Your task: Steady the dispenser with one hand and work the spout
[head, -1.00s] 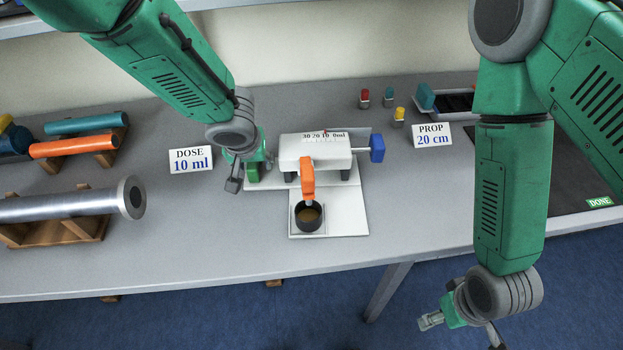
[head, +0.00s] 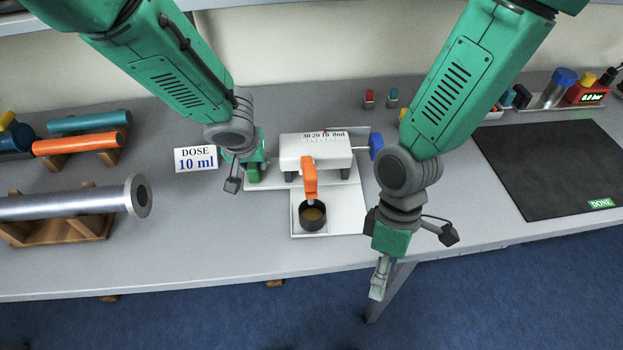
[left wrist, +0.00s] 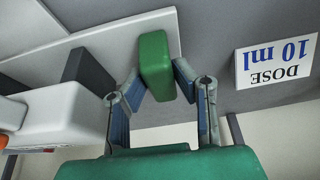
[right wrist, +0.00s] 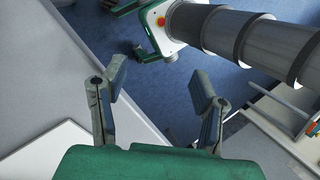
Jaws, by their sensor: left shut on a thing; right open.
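The dispenser (head: 315,152) is a white block with a scale marked 30 20 10 0ml, standing on a white base plate. Its orange spout lever (head: 310,178) hangs at the front over a black cup (head: 312,214) with brown contents. A blue knob (head: 376,146) at its right end is partly hidden by my right arm. My left gripper (head: 243,176) is shut on the green grip block (left wrist: 155,66) at the dispenser's left; the left wrist view shows the fingers on both sides of it. My right gripper (head: 381,278) is open and empty, in front of and right of the cup, near the table edge.
A sign (head: 195,159) reads DOSE 10 ml. A steel pipe (head: 70,206) lies on a wooden cradle at left, with coloured cylinders behind. A black mat (head: 570,170) marked DONE lies at right. The table (head: 220,240) front is clear.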

